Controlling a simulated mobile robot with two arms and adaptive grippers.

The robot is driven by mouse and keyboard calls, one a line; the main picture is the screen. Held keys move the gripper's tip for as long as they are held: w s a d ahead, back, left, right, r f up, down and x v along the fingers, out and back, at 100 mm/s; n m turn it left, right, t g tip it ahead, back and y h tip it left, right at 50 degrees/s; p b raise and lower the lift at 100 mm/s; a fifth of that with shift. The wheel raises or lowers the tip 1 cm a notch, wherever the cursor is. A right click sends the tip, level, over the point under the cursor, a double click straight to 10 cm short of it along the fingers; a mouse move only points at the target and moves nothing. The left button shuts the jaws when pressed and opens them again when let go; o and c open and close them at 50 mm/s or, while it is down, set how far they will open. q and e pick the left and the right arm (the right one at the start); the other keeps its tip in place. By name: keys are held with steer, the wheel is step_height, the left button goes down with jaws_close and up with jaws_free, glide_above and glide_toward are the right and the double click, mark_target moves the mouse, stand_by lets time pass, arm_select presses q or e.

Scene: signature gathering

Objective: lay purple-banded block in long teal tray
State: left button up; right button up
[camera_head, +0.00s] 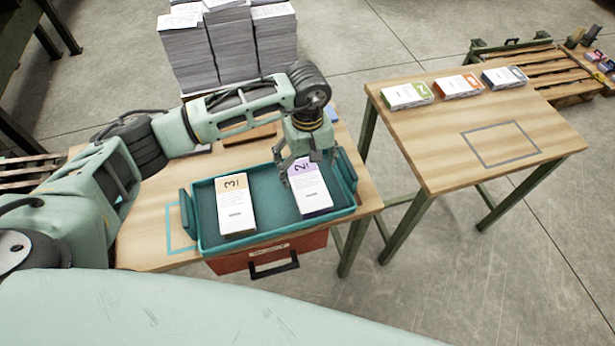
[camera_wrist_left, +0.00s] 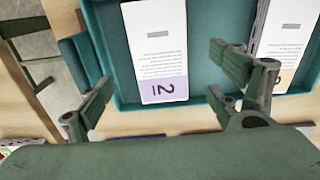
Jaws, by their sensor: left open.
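The purple-banded block (camera_head: 311,192) is a white block with a purple band marked 2. It lies in the right part of the long teal tray (camera_head: 265,234), and shows in the left wrist view (camera_wrist_left: 158,60) with its band toward my gripper. A block with a tan band marked 3 (camera_head: 236,208) lies beside it, in the left part of the tray, with a gap between them. My left gripper (camera_head: 293,174) is open above the purple-banded end. In the left wrist view its fingers (camera_wrist_left: 157,90) are apart on either side of the block, not closed on it. My right gripper is not in view.
The tray stands on a wooden table (camera_head: 145,240) with a red drawer (camera_head: 265,258) below. A second table (camera_head: 450,150) at right holds green (camera_head: 407,96), orange (camera_head: 459,86) and grey-blue (camera_head: 504,77) banded blocks and a grey outline. Paper stacks (camera_head: 230,50) stand behind.

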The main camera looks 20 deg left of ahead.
mark_target(307, 183)
arm_select(q)
step_height(307, 183, up, 5)
steer(key=shift+r+b, duration=0.1)
steer(key=shift+b, duration=0.2)
stand_by(0.4)
